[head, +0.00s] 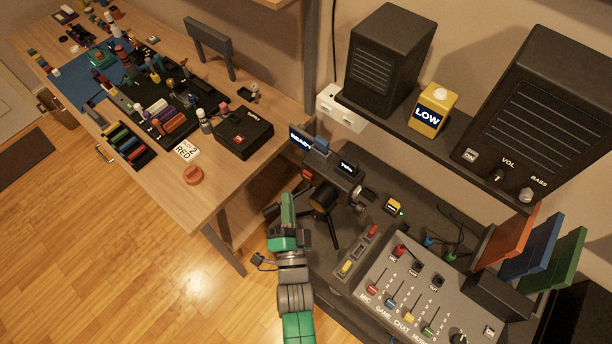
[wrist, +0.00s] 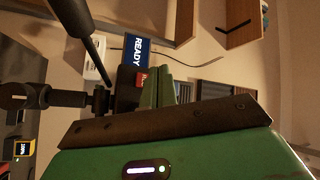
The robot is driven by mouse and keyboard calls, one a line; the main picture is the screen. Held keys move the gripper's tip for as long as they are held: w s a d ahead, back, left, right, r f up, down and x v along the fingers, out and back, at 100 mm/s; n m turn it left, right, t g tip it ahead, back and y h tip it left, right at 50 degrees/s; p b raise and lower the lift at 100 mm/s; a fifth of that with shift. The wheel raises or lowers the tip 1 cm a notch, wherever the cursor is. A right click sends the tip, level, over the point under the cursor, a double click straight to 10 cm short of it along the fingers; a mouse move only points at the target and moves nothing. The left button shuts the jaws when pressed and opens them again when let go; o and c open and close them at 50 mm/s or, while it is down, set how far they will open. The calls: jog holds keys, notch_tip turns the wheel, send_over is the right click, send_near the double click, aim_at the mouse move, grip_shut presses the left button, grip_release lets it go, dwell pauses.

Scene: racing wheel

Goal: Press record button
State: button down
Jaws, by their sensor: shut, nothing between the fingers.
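A black camera (head: 328,170) stands on a small tripod at the desk's left edge, with a blue READY screen (head: 300,138) flipped out. A small red button (head: 308,174) shows on the camera body. In the wrist view the red button (wrist: 141,78) lies just left of my fingers, below the READY screen (wrist: 138,52). My green gripper (head: 287,198) is shut and empty, left of and slightly below the camera. In the wrist view its fingers (wrist: 164,80) are together and partly cover the camera body. I cannot tell whether a fingertip touches the button.
A mixer (head: 415,290) with sliders fills the desk's front right. Black speakers (head: 388,62) and a yellow LOW box (head: 432,110) stand on the shelf behind. The tripod (head: 333,228) is close to my wrist.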

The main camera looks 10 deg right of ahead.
aim_at(308, 175)
dwell(0.4)
jog(key=s+a+m+g+p, duration=0.1)
jog(key=m+p, duration=0.1)
jog(key=m, duration=0.3)
jog(key=s+a+m+g+p, duration=0.1)
jog(key=m+p, duration=0.1)
jog(key=m, duration=0.2)
jog(key=s+a+m+g+p, duration=0.1)
jog(key=m+p, duration=0.1)
jog(key=m, duration=0.3)
jog(key=shift+s+a+r+m+g, duration=0.1)
jog(key=shift+a+r+m+g, duration=0.1)
jog(key=shift+a+m+g, duration=0.1)
jog(key=w+d+b, duration=0.4)
jog(key=w+d, duration=0.2)
jog(key=shift+d+b, duration=0.2)
jog(key=shift+b, duration=0.1)
jog(key=shift+w+d+f, duration=0.1)
jog(key=shift+w, duration=0.1)
dwell(1.0)
jog(key=shift+w+d, duration=0.15)
jog(key=shift+w, duration=0.05)
